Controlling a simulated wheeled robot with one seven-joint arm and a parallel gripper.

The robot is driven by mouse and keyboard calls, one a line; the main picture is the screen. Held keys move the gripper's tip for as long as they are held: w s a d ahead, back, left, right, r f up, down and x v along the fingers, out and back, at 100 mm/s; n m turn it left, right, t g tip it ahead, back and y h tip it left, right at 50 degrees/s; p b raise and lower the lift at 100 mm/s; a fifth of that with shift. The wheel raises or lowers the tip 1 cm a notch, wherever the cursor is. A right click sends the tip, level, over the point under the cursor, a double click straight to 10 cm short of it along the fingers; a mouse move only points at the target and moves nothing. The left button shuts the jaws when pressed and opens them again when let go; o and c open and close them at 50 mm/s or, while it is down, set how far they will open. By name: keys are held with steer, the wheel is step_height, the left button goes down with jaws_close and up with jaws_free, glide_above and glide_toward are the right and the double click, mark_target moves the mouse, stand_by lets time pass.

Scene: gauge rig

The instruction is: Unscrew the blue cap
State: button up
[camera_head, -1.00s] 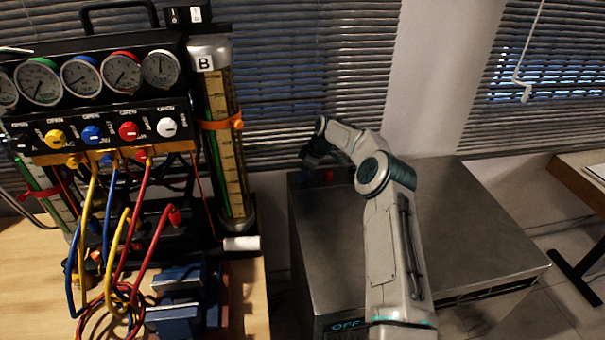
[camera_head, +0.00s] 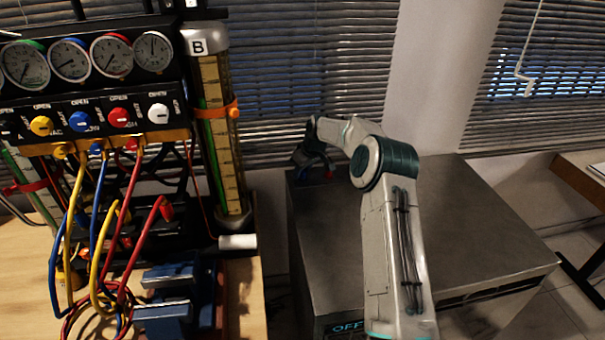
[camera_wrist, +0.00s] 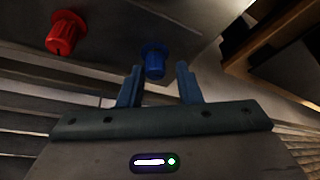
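The blue cap (camera_wrist: 154,62) stands on the grey surface in the wrist view, just beyond and between the fingertips. My gripper (camera_wrist: 158,70) is open, one finger on each side of the cap's line, with a gap on both sides. I cannot tell whether the tips overlap the cap in depth. A red cap (camera_wrist: 66,33) stands to the left of the blue one. In the head view my gripper (camera_head: 307,157) points down at the far left corner of the metal cabinet (camera_head: 465,215). The red cap (camera_head: 329,175) shows beside it; the blue cap is hard to make out there.
The gauge rig (camera_head: 85,115) with coloured knobs and hoses stands on the wooden bench at left. A blue vise (camera_head: 170,300) sits at the bench front. Window blinds (camera_head: 285,70) are close behind the cabinet. The cabinet's right part is clear.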

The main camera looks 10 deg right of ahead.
steer(key=m+h+b, duration=0.1)
steer(key=m, duration=0.2)
steer(key=m+h+b, duration=0.1)
steer(key=m, duration=0.1)
steer(key=shift+a+f+m+t, duration=0.1)
steer(key=shift+m+t, duration=0.2)
steer(key=m+h, duration=0.1)
steer(key=m, duration=0.2)
steer(key=shift+m+h+b, duration=0.3)
steer(key=shift+m, duration=0.1)
steer(key=m+h, duration=0.1)
steer(key=m, duration=0.1)
steer(key=m+g+p, duration=0.1)
steer(key=m, duration=0.2)
steer(key=shift+h+p, duration=0.3)
steer(key=shift+h, duration=0.1)
steer(key=shift+r+m+g+h+p, duration=0.2)
steer(key=shift+m+g+h+p, duration=0.15)
steer(key=shift+m+p, duration=0.5)
steer(key=shift+f+m, duration=0.15)
steer(key=shift+m, duration=0.7)
steer(key=shift+g, duration=0.25)
jaws_close()
steer(key=shift+f, duration=0.1)
